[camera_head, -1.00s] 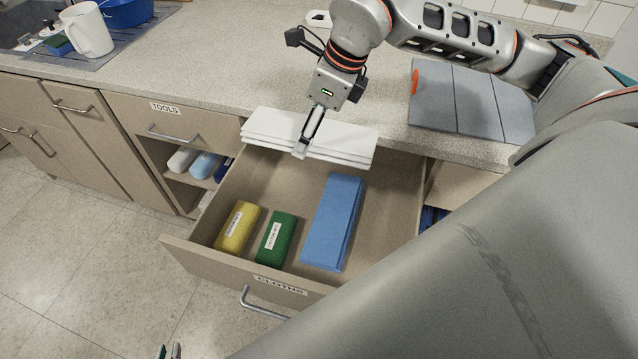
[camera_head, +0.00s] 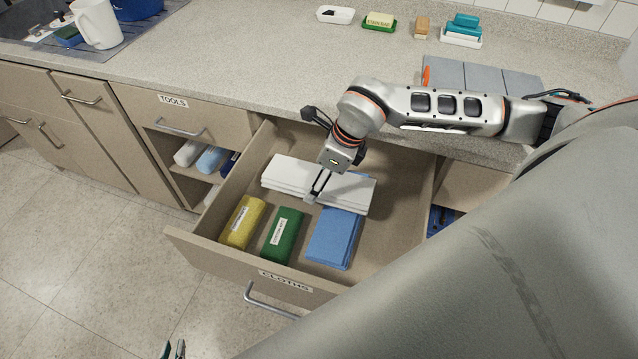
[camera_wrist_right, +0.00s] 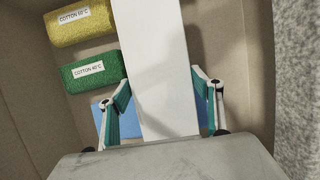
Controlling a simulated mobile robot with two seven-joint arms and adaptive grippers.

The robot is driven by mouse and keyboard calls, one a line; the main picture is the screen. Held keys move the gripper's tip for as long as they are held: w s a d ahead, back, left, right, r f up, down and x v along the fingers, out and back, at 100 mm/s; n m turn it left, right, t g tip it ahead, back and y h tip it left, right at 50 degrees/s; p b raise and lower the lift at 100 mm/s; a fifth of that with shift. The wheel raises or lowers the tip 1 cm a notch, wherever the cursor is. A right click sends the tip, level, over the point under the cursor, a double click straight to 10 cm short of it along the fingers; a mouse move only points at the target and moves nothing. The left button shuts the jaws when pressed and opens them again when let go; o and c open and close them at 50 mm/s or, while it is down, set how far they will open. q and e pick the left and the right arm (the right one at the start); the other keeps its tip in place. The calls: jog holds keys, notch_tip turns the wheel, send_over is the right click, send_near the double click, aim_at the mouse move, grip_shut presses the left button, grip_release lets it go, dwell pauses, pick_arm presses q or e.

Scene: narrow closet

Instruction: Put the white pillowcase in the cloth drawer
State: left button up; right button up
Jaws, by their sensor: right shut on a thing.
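The white pillowcase (camera_head: 284,177) is a folded flat stack. My right gripper (camera_head: 314,196) is shut on it and holds it over the open cloth drawer (camera_head: 395,215), labelled CLOTHS. It covers part of the blue folded cloth (camera_head: 333,240); I cannot tell whether they touch. In the right wrist view the pillowcase (camera_wrist_right: 160,70) runs between the two fingers. My left gripper (camera_head: 173,351) shows only its fingertips at the bottom edge, slightly apart and empty, in front of the drawer.
A yellow bundle (camera_head: 241,221) and a green bundle (camera_head: 283,236) lie at the drawer's front left. The back of the drawer has bare floor. The counter (camera_head: 250,60) edge stands behind it. Soap dishes stand at the back; the TOOLS drawer (camera_head: 160,112) is shut.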

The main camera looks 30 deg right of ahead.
jog(key=shift+f, duration=1.2)
jog(key=shift+f, duration=0.15)
jog(key=o, duration=0.8)
jog(key=shift+o, duration=0.2)
jog(key=shift+r, duration=0.35)
jog(key=v, duration=1.1)
jog(key=shift+d+p, duration=0.1)
jog(key=shift+p, duration=0.2)
jog(key=shift+s+r, duration=0.15)
jog(key=shift+r, duration=0.15)
